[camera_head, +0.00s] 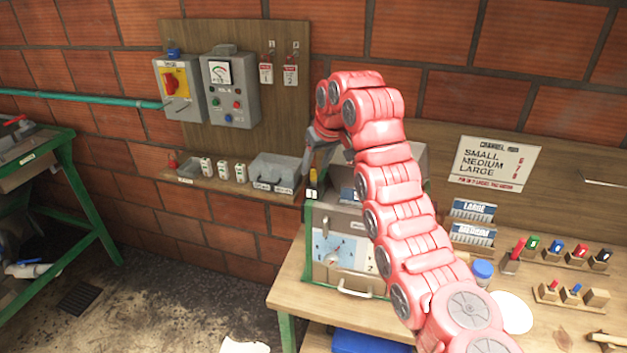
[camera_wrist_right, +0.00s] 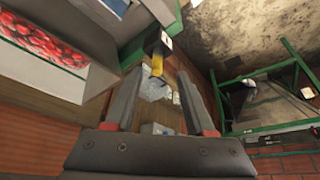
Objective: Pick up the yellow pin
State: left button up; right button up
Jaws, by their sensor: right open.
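The yellow pin (camera_head: 313,176) stands upright in a small dark holder marked 1, at the back left corner of the grey metal machine. In the right wrist view the yellow pin (camera_wrist_right: 157,65) shows between the fingertips, apart from both. My right gripper (camera_head: 318,158) is open and empty, just above the pin in the head view. Its two dark fingers with red inner parts also show in the wrist view (camera_wrist_right: 158,78). My red right arm hides part of the machine. My left gripper is not in view.
The grey machine (camera_head: 341,225) stands on the wooden bench. A wall shelf (camera_head: 230,187) with small blocks and a grey box (camera_head: 277,172) lies left of the gripper. Coloured pins in wooden holders (camera_head: 565,259) and a blue-lidded jar (camera_head: 482,270) stand on the right.

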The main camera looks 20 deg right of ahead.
aim_at(314, 171)
jog(key=shift+w+f+p, duration=0.2)
jog(key=shift+w+p, duration=0.1)
jog(key=p+x, duration=0.3)
jog(key=x, duration=0.1)
jog(key=shift+d+f, duration=0.1)
jog(key=shift+d, duration=0.1)
jog(key=shift+f, duration=0.2)
jog(key=shift+w, duration=0.15)
jog(key=shift+c, duration=0.6)
grip_shut()
